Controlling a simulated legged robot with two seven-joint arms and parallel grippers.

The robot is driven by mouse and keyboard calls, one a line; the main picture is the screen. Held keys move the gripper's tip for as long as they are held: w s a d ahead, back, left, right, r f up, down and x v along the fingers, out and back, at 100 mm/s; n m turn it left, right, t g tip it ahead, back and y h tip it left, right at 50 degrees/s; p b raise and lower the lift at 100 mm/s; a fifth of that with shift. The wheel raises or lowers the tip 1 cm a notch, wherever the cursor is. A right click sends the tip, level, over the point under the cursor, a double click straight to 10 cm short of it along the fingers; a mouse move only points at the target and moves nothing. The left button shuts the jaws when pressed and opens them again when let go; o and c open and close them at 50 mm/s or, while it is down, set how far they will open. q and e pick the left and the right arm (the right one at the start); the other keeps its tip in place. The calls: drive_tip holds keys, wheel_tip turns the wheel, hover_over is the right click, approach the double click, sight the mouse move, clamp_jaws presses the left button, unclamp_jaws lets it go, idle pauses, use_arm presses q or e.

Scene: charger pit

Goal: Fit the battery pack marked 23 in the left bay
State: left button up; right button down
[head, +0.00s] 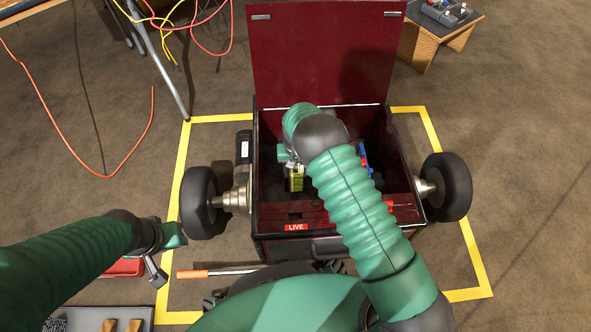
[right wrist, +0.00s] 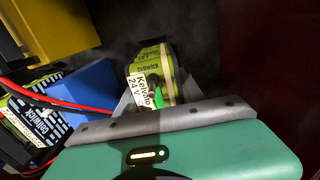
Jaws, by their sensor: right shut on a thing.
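A yellow-green battery pack (right wrist: 165,75) with a white label reading about "24 V" is between the fingers of my right gripper (right wrist: 150,95) in the right wrist view. No 23 can be read on it. In the head view my right gripper (head: 288,160) is inside the dark red box (head: 264,185), at its left side, with the pack (head: 296,183) just below it. A second green and black pack (right wrist: 35,125) with red and black leads is at the left of the right wrist view. My left gripper (head: 172,238) hangs outside, left of the box; its fingers are unclear.
The box's lid (head: 320,50) stands open at the back. Wheels (head: 200,200) (head: 446,187) flank it inside yellow floor tape (head: 182,150). A blue block (right wrist: 85,95) and a yellow block (right wrist: 45,35) show beside the packs. An orange-handled bar (head: 215,272) lies in front.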

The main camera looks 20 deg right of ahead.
drive_tip(key=c, duration=0.8)
unclamp_jaws()
drive_tip(key=shift+r, duration=0.1)
drive_tip(key=shift+o, duration=0.8)
wheel_tip(320, 180, up, 17)
drive_tip(key=p, duration=0.9)
drive_tip(key=shift+w+f+p, duration=0.2)
drive_tip(key=shift+w+p, duration=0.1)
drive_tip(key=shift+w, duration=0.05)
